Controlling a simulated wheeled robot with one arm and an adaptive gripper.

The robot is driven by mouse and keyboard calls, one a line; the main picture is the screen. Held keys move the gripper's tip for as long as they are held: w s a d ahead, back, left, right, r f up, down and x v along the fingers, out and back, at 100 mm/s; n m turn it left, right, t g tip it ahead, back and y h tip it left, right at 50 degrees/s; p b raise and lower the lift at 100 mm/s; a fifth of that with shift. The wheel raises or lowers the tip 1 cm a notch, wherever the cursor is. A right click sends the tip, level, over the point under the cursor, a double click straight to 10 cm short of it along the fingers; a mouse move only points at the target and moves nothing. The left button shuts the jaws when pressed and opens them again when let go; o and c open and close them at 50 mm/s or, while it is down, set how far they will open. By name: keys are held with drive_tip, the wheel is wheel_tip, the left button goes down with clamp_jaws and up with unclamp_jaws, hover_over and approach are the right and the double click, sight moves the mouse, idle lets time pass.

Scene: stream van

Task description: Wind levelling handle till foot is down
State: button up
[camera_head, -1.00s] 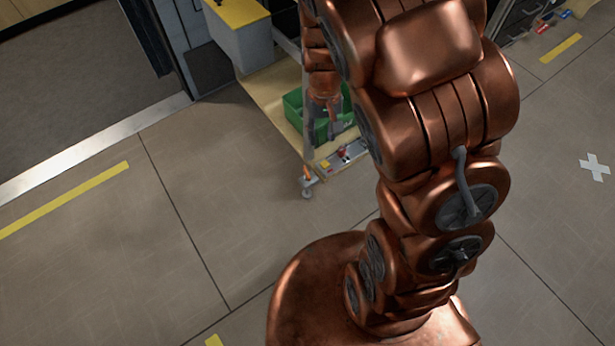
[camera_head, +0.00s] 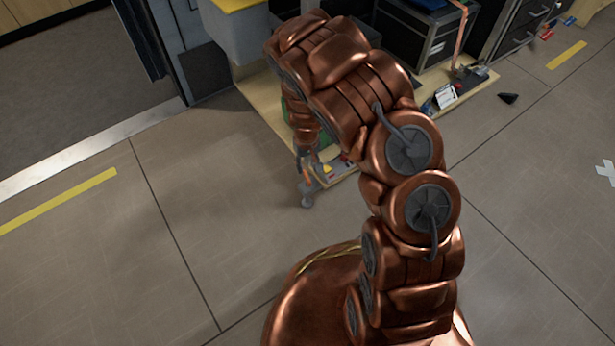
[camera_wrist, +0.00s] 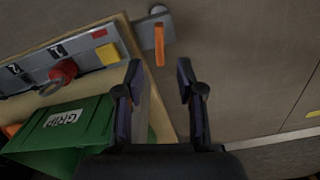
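The levelling handle (camera_wrist: 159,40) is a grey crank with an orange grip. It sticks out past the corner of the wooden board, at the top of the wrist view. In the head view it shows small at the board's near corner (camera_head: 307,198), partly behind my gripper. My gripper (camera_wrist: 160,82) is open, with nothing between its fingers. The orange grip lies ahead of the gap between the fingertips, apart from them in the picture. The foot cannot be made out clearly in either view.
A green bin (camera_wrist: 70,133) labelled GRIP stands close on the left of my gripper. A grey panel with a red knob (camera_wrist: 63,71) and a yellow block (camera_wrist: 107,53) runs along the board edge (camera_wrist: 128,35). Open floor (camera_wrist: 240,60) lies to the right.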

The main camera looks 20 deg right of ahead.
sight(307, 176)
drive_tip(key=shift+f+b, duration=1.05)
drive_tip(key=shift+f, duration=2.15)
clamp_jaws()
